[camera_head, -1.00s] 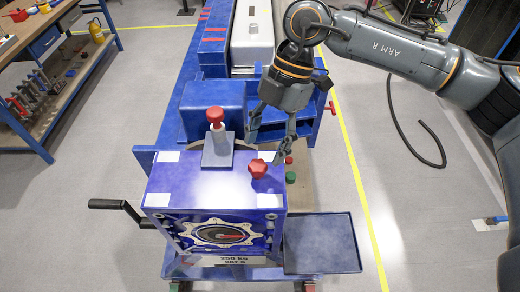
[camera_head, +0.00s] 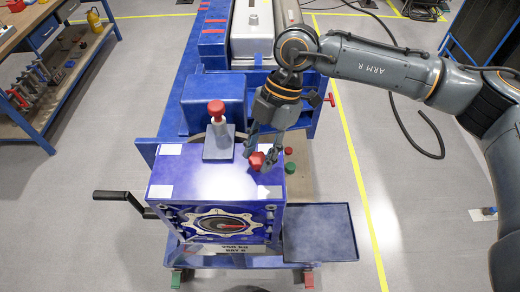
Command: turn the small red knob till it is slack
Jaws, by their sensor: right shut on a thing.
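The small red knob (camera_head: 256,160) sits on the right part of the blue jig housing's top (camera_head: 207,189). My right gripper (camera_head: 259,163) reaches down from the upper right with its fingers around the knob, shut on it. The fingers hide part of the knob's sides. A larger red knob (camera_head: 216,109) stands on a grey bracket (camera_head: 218,147) to the left, apart from the gripper. My left gripper is not in view.
A black crank handle (camera_head: 118,196) sticks out at the left of the housing. A flat blue tray (camera_head: 320,232) extends at the right. Small red and green buttons (camera_head: 289,165) are just right of the gripper. A tool bench (camera_head: 50,75) stands at the far left.

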